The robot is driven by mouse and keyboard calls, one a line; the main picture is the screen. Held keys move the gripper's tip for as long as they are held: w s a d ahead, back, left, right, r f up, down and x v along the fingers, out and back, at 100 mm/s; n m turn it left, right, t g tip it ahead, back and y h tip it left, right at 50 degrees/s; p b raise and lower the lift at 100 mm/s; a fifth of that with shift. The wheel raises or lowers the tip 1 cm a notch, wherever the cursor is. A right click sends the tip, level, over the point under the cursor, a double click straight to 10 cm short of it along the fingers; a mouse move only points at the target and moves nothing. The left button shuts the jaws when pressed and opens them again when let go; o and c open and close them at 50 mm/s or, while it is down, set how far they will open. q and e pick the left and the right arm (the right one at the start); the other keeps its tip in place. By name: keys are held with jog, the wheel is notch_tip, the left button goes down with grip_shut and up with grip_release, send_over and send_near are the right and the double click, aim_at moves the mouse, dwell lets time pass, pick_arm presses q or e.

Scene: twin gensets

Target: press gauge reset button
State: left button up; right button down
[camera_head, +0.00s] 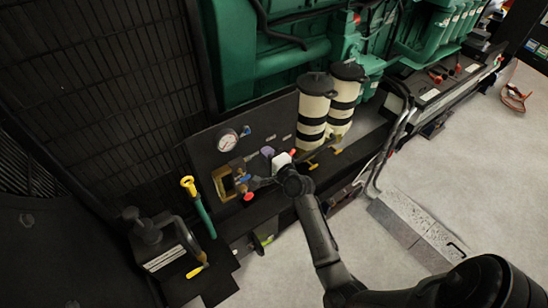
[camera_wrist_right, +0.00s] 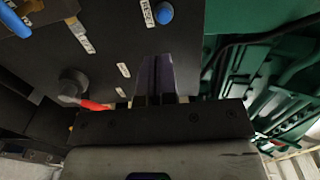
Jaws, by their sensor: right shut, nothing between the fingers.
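The blue round reset button (camera_wrist_right: 163,12) shows at the top of the right wrist view, on a dark panel beside a white RESET label (camera_wrist_right: 147,13). My right gripper (camera_wrist_right: 155,58) is shut and empty, its purple fingers pointing up the picture toward the button, with a visible gap below it. In the head view my right gripper (camera_head: 267,151) is in front of the panel, to the right of a round white-faced gauge (camera_head: 228,140). My left gripper is not in view.
A blue handle (camera_wrist_right: 14,20) and a grey knob with a red lever (camera_wrist_right: 95,105) are on the panel. Cream and black cylinders (camera_head: 314,105) stand right of the gripper, before the green engine (camera_head: 290,60). Pale floor (camera_head: 450,170) is open at right.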

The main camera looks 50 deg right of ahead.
jog(key=shift+v, duration=1.7)
